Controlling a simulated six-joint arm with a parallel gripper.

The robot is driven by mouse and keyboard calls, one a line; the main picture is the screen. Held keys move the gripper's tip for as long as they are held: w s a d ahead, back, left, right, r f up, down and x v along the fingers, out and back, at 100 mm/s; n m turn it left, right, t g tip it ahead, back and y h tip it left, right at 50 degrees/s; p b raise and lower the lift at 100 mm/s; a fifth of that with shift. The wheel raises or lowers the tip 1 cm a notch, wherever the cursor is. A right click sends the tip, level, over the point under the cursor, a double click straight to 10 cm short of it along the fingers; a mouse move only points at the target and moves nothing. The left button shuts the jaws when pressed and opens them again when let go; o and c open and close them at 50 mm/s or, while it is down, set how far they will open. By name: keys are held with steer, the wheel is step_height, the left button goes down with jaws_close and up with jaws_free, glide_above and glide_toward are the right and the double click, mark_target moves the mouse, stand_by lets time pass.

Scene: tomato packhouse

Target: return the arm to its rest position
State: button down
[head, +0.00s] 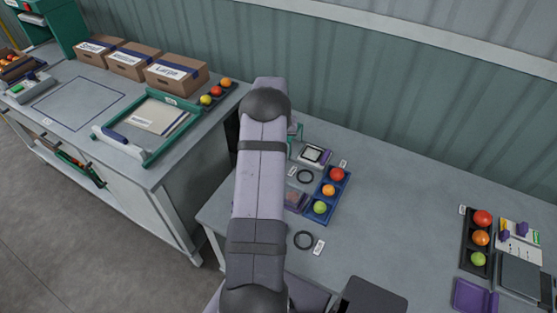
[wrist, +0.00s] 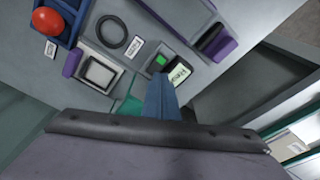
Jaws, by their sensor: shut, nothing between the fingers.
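My arm (head: 262,170) rises from the bottom of the head view and reaches over the near edge of the right-hand table, with its rounded joint at the top. My gripper (wrist: 160,82) shows in the wrist view as blue fingers together, with nothing between them. In the head view the arm hides most or all of the gripper. I cannot tell its exact height above the table.
A black tray (head: 467,240) of tomatoes stands at right. The left bench (head: 130,165) carries boxes. The table's middle is clear.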

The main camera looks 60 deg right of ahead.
steer(key=shift+r, duration=0.4)
steer(key=w+a+r+n, duration=0.2)
steer(key=w+a+r, duration=0.15)
steer(key=a, duration=0.55)
steer(key=w+a+r+n+y, duration=0.15)
steer(key=w+a, duration=0.25)
steer(key=a, duration=0.5)
steer(key=w+a+r+n, duration=0.2)
steer(key=w+a+r, duration=0.2)
steer(key=a, duration=0.5)
steer(key=s+a+n, duration=0.2)
steer(key=s+a, duration=0.2)
steer(key=a, duration=0.4)
steer(key=s+a+r+n, duration=0.1)
steer(key=s+a+n, duration=0.1)
steer(key=s+a, duration=0.3)
steer(key=s+a+n+g, duration=0.1)
steer(key=s+a, duration=0.4)
steer(key=a, duration=0.6)
steer(key=shift+r+n, duration=0.3)
steer(key=shift+n, duration=0.45)
